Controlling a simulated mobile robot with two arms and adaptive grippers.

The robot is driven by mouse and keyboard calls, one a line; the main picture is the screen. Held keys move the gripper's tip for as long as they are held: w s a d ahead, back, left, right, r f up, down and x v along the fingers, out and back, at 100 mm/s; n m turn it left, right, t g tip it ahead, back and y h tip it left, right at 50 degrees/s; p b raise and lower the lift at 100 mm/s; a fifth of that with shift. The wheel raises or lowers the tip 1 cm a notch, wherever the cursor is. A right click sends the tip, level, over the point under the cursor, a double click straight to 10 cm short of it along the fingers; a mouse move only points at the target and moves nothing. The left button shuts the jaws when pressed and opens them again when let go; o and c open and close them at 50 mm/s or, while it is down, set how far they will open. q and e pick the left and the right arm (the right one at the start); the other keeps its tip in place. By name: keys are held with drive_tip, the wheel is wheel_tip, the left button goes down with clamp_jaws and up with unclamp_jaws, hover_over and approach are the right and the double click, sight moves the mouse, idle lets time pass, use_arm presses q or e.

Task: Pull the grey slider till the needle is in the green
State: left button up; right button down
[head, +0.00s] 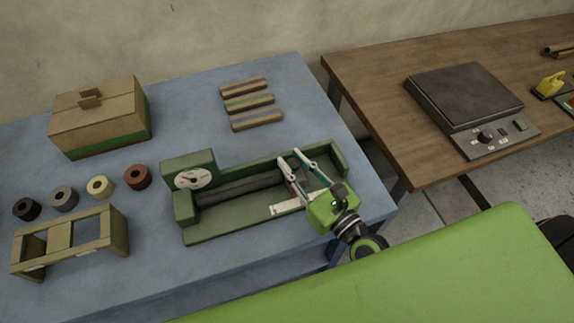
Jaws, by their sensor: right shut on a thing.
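A green bench device (220,224) lies on the blue table, with a dark bar (240,188) running along its trough. A round white dial (193,179) with a dark needle sits at its left end. The needle is too small to tell which coloured zone it points at. My right gripper (292,156) reaches over the right part of the device from the front. Its fingers are shut on the grey slider, which they mostly hide. A pale marked strip (287,208) shows at the front beside the gripper. My left gripper is not in view.
A cardboard box (100,118) stands at the back left. Several small rolls (101,187) and a wooden frame (70,245) lie left of the device. Striped slats (250,103) lie behind it. A wooden table (390,75) at right bears a dark flat appliance (465,95).

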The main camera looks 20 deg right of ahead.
drive_tip(key=shift+d+f, duration=0.15)
drive_tip(key=shift+d, duration=1.3)
drive_tip(key=c, duration=1.7)
unclamp_jaws()
drive_tip(key=shift+d, duration=0.1)
drive_tip(key=shift+s, duration=0.35)
drive_tip(key=v, duration=1.1)
drive_tip(key=shift+s+d, duration=0.1)
drive_tip(key=shift+s, duration=0.05)
